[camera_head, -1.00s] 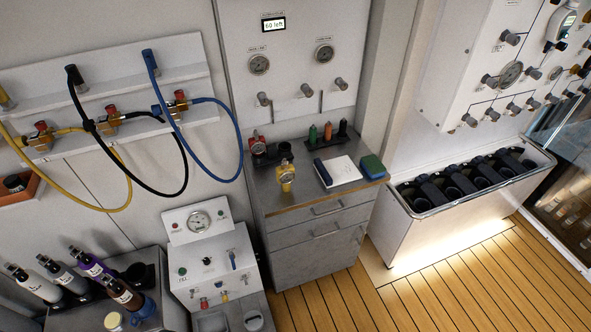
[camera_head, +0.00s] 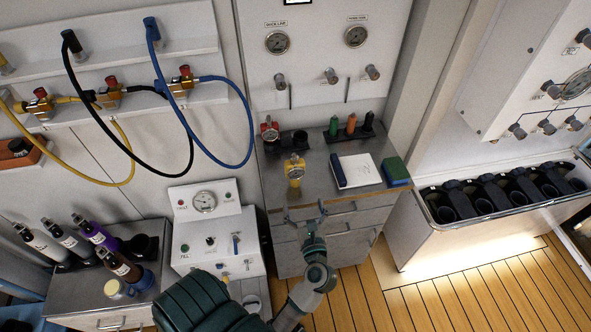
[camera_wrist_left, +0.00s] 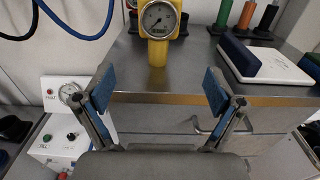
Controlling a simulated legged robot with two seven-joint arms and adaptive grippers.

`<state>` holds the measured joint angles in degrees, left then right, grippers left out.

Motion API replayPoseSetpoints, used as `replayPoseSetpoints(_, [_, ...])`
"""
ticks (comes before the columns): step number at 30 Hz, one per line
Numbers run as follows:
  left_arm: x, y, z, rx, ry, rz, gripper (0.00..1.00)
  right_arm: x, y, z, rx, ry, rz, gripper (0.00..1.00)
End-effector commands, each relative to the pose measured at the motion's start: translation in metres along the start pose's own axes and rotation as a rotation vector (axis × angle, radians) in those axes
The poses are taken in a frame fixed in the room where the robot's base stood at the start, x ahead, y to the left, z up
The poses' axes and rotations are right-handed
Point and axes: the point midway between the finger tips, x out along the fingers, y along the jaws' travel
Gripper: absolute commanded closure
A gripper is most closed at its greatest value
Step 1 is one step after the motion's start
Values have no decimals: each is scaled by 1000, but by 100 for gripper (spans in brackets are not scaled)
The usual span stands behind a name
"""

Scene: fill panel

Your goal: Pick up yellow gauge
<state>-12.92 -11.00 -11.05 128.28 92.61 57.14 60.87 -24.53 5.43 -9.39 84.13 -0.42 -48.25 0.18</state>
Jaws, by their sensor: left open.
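The yellow gauge (camera_head: 294,172) stands upright on the metal counter (camera_head: 325,193), near its front edge. It has a round dial and a yellow body, and it also shows at the top of the left wrist view (camera_wrist_left: 158,24), slightly left of centre. My left gripper (camera_head: 306,212) is open and empty in front of the counter's front edge, short of the gauge. In the left wrist view its two blue-padded fingers (camera_wrist_left: 160,92) are spread wide, with the gauge beyond them. My right gripper is not in view.
A red gauge (camera_head: 269,131) stands behind the yellow one. A white pad with a dark blue object (camera_head: 356,171), green and blue blocks (camera_head: 396,171) and several coloured bottles (camera_head: 351,126) occupy the counter's right and back. A white control panel (camera_head: 206,206) stands left.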

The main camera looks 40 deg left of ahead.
Motion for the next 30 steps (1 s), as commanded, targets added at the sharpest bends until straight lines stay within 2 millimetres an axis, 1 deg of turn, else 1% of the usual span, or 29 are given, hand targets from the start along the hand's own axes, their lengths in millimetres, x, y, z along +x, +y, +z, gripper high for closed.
replayPoseSetpoints(1, [13, 0, 4, 1, -7, 0, 6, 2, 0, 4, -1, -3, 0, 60])
replayPoseSetpoints(3, [29, -1, 4, 2, -6, 0, 6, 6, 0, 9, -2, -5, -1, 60])
replayPoseSetpoints(6, [48, -2, 4, 5, -8, 0, 6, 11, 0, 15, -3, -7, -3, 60])
replayPoseSetpoints(9, [63, -2, 3, 6, -6, -2, 6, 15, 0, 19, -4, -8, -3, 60])
replayPoseSetpoints(15, [76, -2, 6, 7, -7, -2, 6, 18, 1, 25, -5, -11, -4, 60])
replayPoseSetpoints(20, [101, -1, 17, 7, -8, -1, 6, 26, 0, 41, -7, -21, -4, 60])
replayPoseSetpoints(24, [120, 0, 14, 8, -5, -1, 6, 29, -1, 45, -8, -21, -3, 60])
replayPoseSetpoints(27, [124, 0, 14, 7, -5, -1, 6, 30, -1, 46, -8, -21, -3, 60])
replayPoseSetpoints(30, [124, 0, 14, 7, -5, -1, 6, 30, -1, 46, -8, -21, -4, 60])
